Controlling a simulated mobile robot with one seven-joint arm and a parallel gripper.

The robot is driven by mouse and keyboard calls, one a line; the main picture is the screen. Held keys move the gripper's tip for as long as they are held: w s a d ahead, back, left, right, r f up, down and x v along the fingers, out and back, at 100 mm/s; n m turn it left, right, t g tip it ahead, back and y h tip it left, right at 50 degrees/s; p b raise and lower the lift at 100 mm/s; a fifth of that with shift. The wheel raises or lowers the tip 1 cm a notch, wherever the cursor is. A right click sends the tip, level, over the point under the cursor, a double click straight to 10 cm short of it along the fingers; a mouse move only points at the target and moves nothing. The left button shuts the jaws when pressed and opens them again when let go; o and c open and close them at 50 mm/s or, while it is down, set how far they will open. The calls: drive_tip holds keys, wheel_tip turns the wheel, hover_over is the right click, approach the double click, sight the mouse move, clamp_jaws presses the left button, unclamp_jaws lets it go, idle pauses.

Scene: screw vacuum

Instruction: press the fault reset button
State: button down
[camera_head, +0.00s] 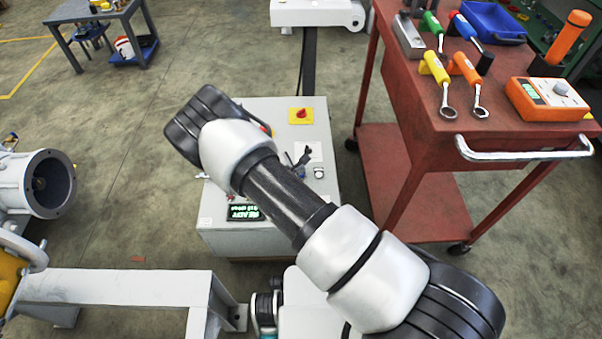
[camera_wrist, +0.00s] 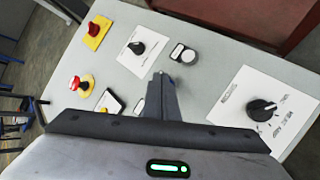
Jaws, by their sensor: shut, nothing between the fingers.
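The grey control cabinet (camera_head: 220,238) stands in the middle of the head view, partly behind my arm. Its sloped panel (camera_wrist: 205,80) fills much of the wrist view. A round white button in a black frame (camera_wrist: 183,54) sits just up and right of my fingertips; it also shows in the head view (camera_head: 319,172). I cannot read a fault reset label. My gripper (camera_wrist: 158,76) is shut and empty, its tips over the panel's middle; whether they touch it I cannot tell. Smaller controls (camera_wrist: 111,101) left of the fingers are partly hidden by my gripper.
The panel also has a red switch on yellow (camera_wrist: 96,31), a red mushroom button (camera_wrist: 82,85), a small black knob (camera_wrist: 138,47) and a large black knob (camera_wrist: 262,109). A green-lit display (camera_head: 243,212) is on the cabinet. A red tool cart (camera_head: 425,190) stands close on the right.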

drive_tip(key=shift+r, duration=0.25)
wheel_tip(320, 180, up, 5)
drive_tip(key=p, duration=0.3)
idle(0.4)
idle(0.6)
